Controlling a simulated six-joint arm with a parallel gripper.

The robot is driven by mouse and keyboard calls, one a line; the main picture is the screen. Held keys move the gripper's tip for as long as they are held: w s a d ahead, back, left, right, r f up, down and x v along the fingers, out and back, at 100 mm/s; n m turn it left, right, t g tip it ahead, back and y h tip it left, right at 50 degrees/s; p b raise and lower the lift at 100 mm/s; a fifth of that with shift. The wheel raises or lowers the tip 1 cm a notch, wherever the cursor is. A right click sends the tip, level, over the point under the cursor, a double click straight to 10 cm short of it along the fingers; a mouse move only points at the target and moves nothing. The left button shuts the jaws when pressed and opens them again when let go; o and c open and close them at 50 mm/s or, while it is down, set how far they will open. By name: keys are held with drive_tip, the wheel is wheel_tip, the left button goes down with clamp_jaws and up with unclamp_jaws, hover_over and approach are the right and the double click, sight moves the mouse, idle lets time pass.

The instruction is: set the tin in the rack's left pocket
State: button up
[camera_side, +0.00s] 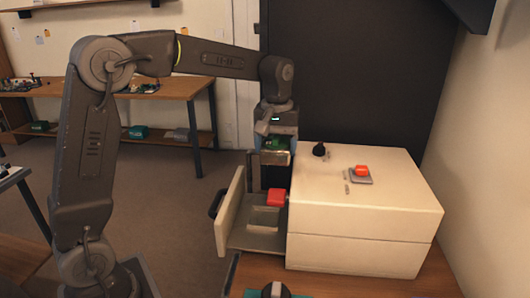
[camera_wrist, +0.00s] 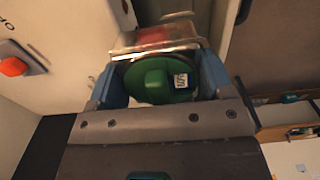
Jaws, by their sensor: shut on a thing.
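My gripper (camera_side: 276,156) is shut on the tin (camera_side: 277,144), high above the open drawer. In the wrist view the tin (camera_wrist: 158,82) sits between my blue jaws. It has a round green face with a raised green knob, a small white label and a shiny metal edge. The grey rack (camera_side: 263,219) appears to lie in the drawer, below my gripper. A red block (camera_side: 277,197) is at its right side, near the cabinet. The rack's pockets are too small and partly hidden to tell apart.
The drawer's pale front panel (camera_side: 231,210) stands upright left of the rack, with a dark handle. The white cabinet (camera_side: 362,222) is close on the right. On its top are a dark knob (camera_side: 319,149) and a red button (camera_side: 361,170). A workbench (camera_side: 150,88) stands far behind.

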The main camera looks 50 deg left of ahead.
drive_tip(key=d, duration=0.5)
drive_tip(key=w+d, duration=0.1)
drive_tip(key=d, duration=0.4)
drive_tip(key=w+d, duration=0.1)
drive_tip(key=d, duration=0.4)
drive_tip(key=shift+w+d+r, duration=0.1)
drive_tip(key=shift+w+d, duration=0.1)
drive_tip(key=shift+w, duration=0.05)
drive_tip(key=s+d, duration=0.4)
drive_tip(key=d, duration=1.3)
drive_tip(key=shift+s+d+f, duration=0.1)
drive_tip(key=shift+d+f, duration=0.05)
drive_tip(key=shift+f, duration=3.4)
drive_tip(key=shift+s+d+f, duration=0.1)
drive_tip(key=shift+f, duration=3.4)
drive_tip(key=shift+d+f, duration=0.15)
drive_tip(key=shift+f, duration=3.4)
drive_tip(key=shift+f, duration=1.3)
drive_tip(key=o, duration=0.9)
drive_tip(key=shift+r, duration=4.55)
